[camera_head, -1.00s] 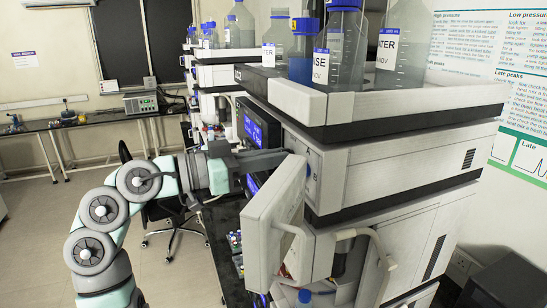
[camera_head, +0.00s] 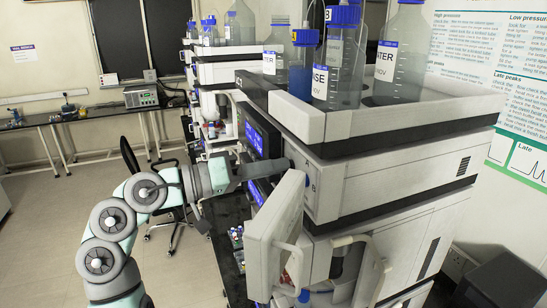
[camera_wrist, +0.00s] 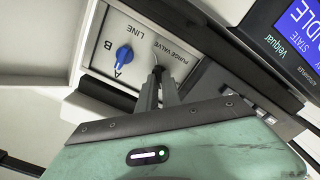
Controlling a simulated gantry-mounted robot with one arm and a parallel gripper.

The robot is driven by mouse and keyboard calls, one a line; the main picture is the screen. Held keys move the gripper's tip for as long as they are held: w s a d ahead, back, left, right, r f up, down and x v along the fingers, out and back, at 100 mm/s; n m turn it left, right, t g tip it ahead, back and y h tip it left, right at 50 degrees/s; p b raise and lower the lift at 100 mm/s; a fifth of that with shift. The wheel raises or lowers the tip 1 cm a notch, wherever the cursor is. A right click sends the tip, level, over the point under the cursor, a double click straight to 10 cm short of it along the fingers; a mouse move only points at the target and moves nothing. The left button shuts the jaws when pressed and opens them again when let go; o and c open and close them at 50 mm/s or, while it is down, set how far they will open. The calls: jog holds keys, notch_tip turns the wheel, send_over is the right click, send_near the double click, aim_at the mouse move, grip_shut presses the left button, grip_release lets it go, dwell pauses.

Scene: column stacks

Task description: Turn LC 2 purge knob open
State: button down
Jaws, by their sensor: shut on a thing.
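My gripper (camera_wrist: 159,82) reaches to the front panel of the LC module in the wrist view. Its narrow fingers are shut at the spot under the PURGE VALVE label, on the small purge knob (camera_wrist: 157,69). The knob is mostly hidden by the fingers, so its angle cannot be told. In the head view my gripper (camera_head: 284,165) comes in from the left to the module (camera_head: 385,180), behind the open white door; the knob is hidden there. A blue LINE selector knob (camera_wrist: 124,55) sits beside it, marked A and B, apart from the fingers.
The open white door (camera_head: 272,240) stands out just below and in front of my gripper. Solvent bottles (camera_head: 400,55) stand in the tray on top. A display reading IDLE (camera_wrist: 300,30) is at the right of the wrist view. Another instrument stack (camera_head: 222,75) stands behind.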

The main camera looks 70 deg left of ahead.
jog(key=n+p, duration=0.9)
jog(key=p, duration=0.1)
dwell(0.3)
jog(key=c, duration=1.5)
grip_release()
jog(key=shift+f, duration=0.1)
jog(key=shift+c, duration=0.2)
jog(key=s+b, duration=0.3)
jog(key=s, duration=0.7)
jog(key=shift+s+a, duration=0.25)
jog(key=shift+s, duration=0.15)
